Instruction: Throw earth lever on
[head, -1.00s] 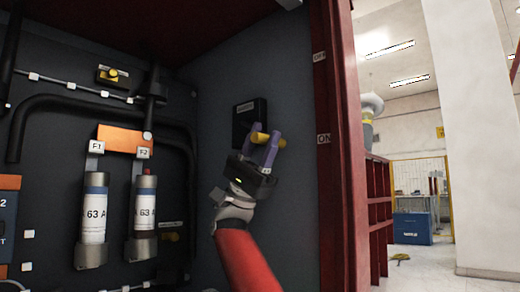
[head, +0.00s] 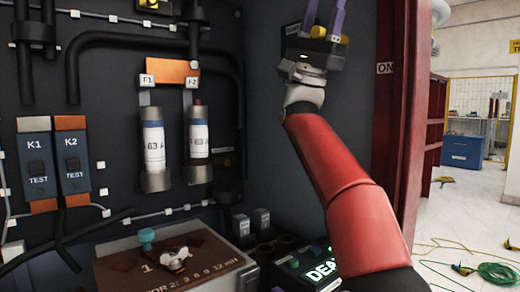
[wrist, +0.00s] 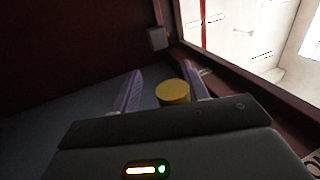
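The lever with a yellow grip (head: 319,32) is on the dark side wall of the cabinet, by a black mounting plate (head: 291,37). My gripper (head: 324,16) is at the lever, at the top edge of the head view. In the wrist view the round yellow end of the grip (wrist: 173,92) sits between the two purple fingers of my gripper (wrist: 162,88). The fingers are apart. The grip is close to the right finger, with a gap on the left. Whether either finger touches it I cannot tell. An "ON" label (head: 385,68) is on the red door frame.
The back panel carries two fuses (head: 153,140), (head: 199,137) and the K1 and K2 units (head: 39,167), (head: 73,163). Below are a brown panel (head: 215,274) with a switch and a green-lit tester (head: 318,268). The red frame (head: 393,150) stands right of my arm.

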